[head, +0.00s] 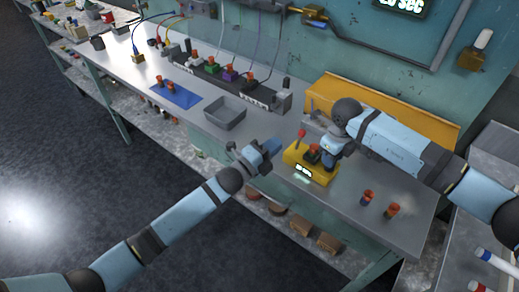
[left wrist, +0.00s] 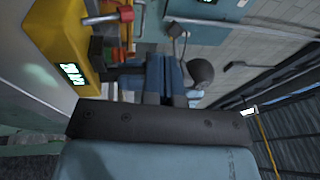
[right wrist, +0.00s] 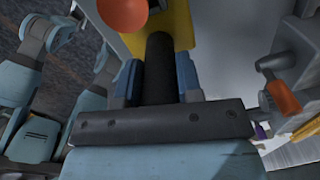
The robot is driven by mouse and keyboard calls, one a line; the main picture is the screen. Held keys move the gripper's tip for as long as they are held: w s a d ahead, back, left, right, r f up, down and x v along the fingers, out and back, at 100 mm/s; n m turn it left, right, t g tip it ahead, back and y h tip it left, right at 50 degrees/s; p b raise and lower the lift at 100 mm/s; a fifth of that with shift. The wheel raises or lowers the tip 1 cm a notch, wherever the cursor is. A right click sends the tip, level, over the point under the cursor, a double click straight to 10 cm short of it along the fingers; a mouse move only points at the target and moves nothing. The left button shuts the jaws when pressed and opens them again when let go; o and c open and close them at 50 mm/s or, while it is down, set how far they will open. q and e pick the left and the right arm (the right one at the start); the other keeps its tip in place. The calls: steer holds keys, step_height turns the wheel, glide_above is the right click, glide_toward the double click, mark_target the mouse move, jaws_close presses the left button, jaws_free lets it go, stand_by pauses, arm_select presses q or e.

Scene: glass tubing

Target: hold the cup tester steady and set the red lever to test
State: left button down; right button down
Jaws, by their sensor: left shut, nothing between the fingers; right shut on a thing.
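The yellow cup tester (head: 322,178) sits on the bench near its front edge, its lit display facing front. It also shows in the left wrist view (left wrist: 52,30). Its red lever (head: 301,133) stands up at the tester's left end; its round knob is close in the right wrist view (right wrist: 122,14). My right gripper (head: 328,152) is over the tester, shut on a dark upright post (right wrist: 159,60) that appears to belong to it. My left gripper (head: 271,147) is shut and empty, left of the tester and apart from the lever.
A grey bin (head: 225,112) stands left of the tester. Two orange-topped pieces (head: 392,211) stand on the bench to the right. A blue mat (head: 177,96) and a dark rack with coloured plugs (head: 213,72) lie farther back. Bare bench lies between bin and tester.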

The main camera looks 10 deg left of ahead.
arm_select(q)
steer(key=s+a+r, duration=0.2)
steer(key=s+a, duration=0.2)
steer(key=shift+s, duration=0.4)
steer(key=shift+r, duration=0.1)
arm_select(e)
steer(key=c, duration=0.7)
jaws_free()
